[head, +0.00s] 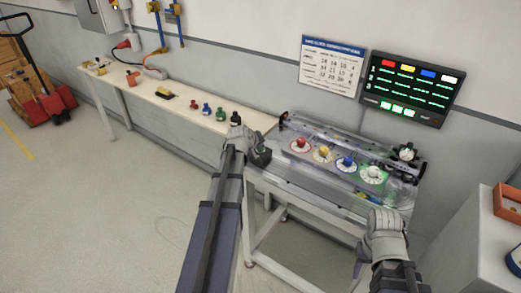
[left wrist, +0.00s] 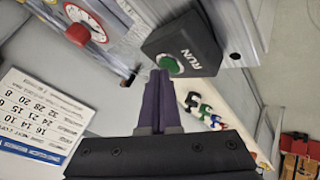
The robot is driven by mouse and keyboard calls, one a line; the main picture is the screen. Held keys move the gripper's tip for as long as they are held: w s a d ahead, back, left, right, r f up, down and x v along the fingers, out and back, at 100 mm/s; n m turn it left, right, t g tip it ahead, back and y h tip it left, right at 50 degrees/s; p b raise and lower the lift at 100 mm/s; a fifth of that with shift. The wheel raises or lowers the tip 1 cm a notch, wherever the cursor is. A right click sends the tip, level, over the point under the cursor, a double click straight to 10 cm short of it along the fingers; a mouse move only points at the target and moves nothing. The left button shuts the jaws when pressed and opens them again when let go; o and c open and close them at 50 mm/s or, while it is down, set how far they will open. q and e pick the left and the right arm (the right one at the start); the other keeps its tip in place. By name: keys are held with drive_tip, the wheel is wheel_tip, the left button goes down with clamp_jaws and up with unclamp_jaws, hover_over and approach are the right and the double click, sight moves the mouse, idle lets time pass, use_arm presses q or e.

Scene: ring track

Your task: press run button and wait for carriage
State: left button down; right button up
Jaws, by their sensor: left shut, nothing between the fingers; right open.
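The black run box (head: 261,156) sits at the left end of the track table. In the left wrist view its green button (left wrist: 171,64) lies beside the white word RUN. My left gripper (head: 246,148) is at the box. Its purple fingers (left wrist: 163,82) are shut and empty, with the tips at the button's edge; I cannot tell whether they press it. My right gripper (head: 359,262) is open, low in front of the table. The ring track lies under a clear cover (head: 330,165) with red, yellow, blue and green-lit dials. I cannot make out the carriage.
A dark wall display (head: 410,88) shows coloured tiles and green text beside a calendar sheet (head: 332,66). A long bench (head: 160,100) at the left carries several coloured small pieces. A grey cabinet (head: 470,245) with an orange bin stands at the right.

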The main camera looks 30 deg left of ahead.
use_arm(q)
drive_tip(key=shift+f, duration=0.15)
idle(0.4)
drive_tip(key=shift+r+p, duration=0.8)
drive_tip(key=shift+r, duration=0.1)
